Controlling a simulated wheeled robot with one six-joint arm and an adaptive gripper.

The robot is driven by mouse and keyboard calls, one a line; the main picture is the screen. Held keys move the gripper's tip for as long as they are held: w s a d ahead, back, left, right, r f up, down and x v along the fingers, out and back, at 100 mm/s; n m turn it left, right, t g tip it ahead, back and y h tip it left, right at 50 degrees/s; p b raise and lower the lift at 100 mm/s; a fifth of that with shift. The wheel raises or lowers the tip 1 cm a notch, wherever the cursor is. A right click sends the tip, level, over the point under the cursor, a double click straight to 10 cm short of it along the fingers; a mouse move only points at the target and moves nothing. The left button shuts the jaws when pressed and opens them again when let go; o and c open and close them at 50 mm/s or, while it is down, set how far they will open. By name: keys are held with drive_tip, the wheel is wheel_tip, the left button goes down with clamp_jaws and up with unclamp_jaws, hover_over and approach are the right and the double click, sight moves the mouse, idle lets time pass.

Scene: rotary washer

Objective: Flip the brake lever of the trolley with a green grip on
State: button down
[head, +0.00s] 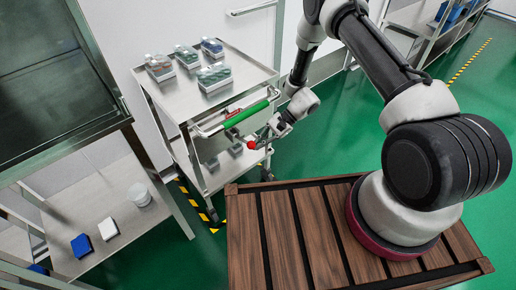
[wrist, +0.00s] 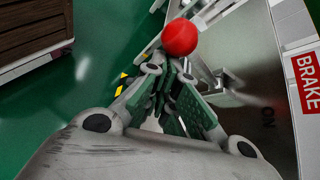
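The steel trolley (head: 208,97) with a green grip (head: 247,114) on its push handle stands at centre-left in the head view. The brake lever's red ball knob (head: 251,145) sits below the grip, and it shows large in the wrist view (wrist: 180,37). My gripper (head: 268,133) is beside the trolley's handle end, close to the knob. In the wrist view my gripper's fingertips (wrist: 170,73) point towards the knob, which appears just beyond them. The fingers converge with little visible gap; contact and grasp are unclear. Most of the lever's arm is hidden or blurred.
A steel bench (head: 110,205) is at left, and a wooden-slatted platform (head: 290,235) is in front. Green floor is free at right.

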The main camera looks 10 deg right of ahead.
drive_tip(key=shift+w+a+r+g, duration=0.15)
drive_tip(key=shift+r, duration=0.6)
drive_tip(key=shift+w+a+r+g, duration=0.1)
drive_tip(key=shift+w+r+g, duration=0.05)
drive_tip(key=shift+r, duration=0.7)
drive_tip(key=w+d+r, duration=0.2)
drive_tip(key=w+d, duration=0.3)
drive_tip(key=d, duration=0.2)
drive_tip(key=shift+w+d, duration=0.25)
